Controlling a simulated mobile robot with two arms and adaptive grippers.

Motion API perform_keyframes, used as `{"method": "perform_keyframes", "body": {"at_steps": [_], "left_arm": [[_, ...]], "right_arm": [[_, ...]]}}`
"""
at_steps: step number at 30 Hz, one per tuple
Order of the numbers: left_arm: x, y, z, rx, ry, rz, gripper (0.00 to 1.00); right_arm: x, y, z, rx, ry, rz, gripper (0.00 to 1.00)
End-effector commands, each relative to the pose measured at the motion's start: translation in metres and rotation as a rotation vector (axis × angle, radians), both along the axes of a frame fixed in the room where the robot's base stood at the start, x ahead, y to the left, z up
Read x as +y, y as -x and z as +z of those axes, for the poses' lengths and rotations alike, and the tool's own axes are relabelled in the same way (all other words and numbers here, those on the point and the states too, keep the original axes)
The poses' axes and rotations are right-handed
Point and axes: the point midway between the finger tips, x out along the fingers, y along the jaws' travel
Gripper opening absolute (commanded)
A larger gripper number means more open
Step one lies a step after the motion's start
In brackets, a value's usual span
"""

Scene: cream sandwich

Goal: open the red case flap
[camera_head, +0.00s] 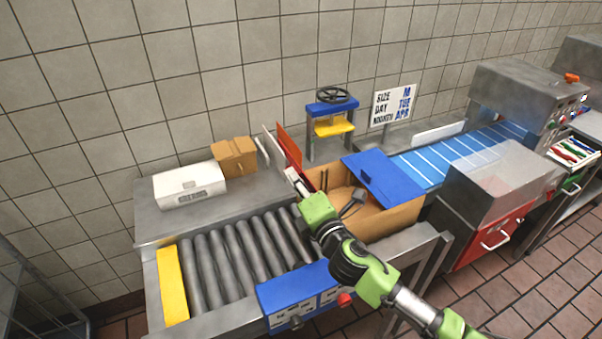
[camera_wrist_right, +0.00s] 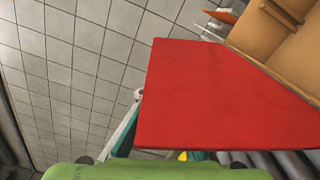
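The case (camera_head: 392,222) is an open brown box with a blue flap (camera_head: 384,178) on its right side. The red flap (camera_head: 289,148) stands steeply tilted up at the case's left side. In the right wrist view the red flap (camera_wrist_right: 215,95) fills much of the picture, and a brown part of the case (camera_wrist_right: 285,50) shows behind it. My right gripper (camera_head: 291,175) is at the lower part of the red flap, on its near side. Its fingers are mostly hidden by the flap in the wrist view, so touch and opening are unclear. My left gripper is not in view.
A roller conveyor (camera_head: 225,265) lies left of the case, with a blue control box (camera_head: 297,295) at its front. A white box (camera_head: 189,186) and a small cardboard box (camera_head: 234,157) stand on the back shelf. A blue-and-yellow press (camera_head: 332,118) stands behind the case.

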Motion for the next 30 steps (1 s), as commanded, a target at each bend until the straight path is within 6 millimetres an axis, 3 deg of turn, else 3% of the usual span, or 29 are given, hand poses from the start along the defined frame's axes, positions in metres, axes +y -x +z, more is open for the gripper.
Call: {"method": "perform_keyframes", "body": {"at_steps": [19, 21, 22, 30], "left_arm": [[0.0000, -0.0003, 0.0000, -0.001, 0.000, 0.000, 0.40], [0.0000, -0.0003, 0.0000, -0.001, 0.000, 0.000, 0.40], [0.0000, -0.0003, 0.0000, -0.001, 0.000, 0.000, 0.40], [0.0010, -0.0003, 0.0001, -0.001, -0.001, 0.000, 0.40]], "right_arm": [[0.0048, 0.0017, -0.0042, -0.015, 0.047, -0.001, 0.00], [0.0048, 0.0017, -0.0042, -0.015, 0.047, -0.001, 0.19], [0.0048, 0.0017, -0.0042, -0.015, 0.047, -0.001, 0.21], [0.0047, 0.0017, -0.0041, -0.016, 0.045, 0.000, 0.21]]}}
